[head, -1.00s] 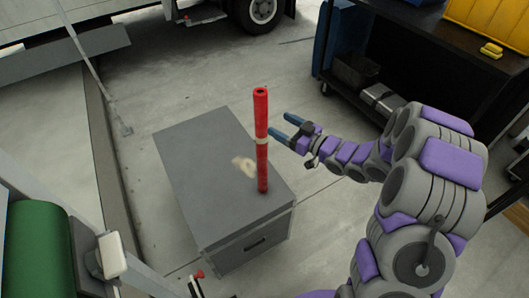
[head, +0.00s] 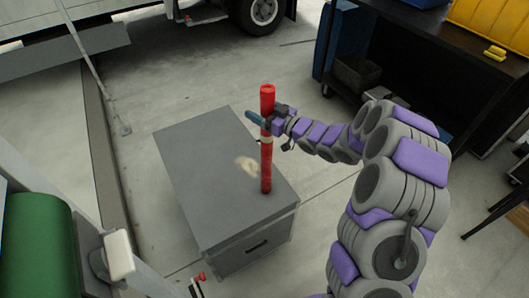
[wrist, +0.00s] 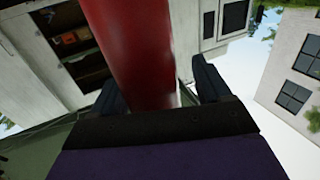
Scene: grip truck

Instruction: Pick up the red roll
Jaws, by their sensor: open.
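The red roll (head: 266,165) stands upright on the grey cabinet (head: 200,165), near its right front edge, with a pale band around its middle. My gripper (head: 266,118) is at the roll's upper half, above the pale band, reaching in from the right. Its jaws are open, with one finger on either side of the roll. In the wrist view the red roll (wrist: 137,45) fills the space between the two dark fingers, closer to the left one, and a gap shows at the right one. Part of the roll is hidden behind my gripper.
A pale crumpled thing (head: 247,165) lies on the cabinet left of the roll. A dark cart (head: 400,60) with a yellow case (head: 490,28) stands at the upper right. A truck (head: 150,45) is at the back. A green roller (head: 38,250) is at the lower left.

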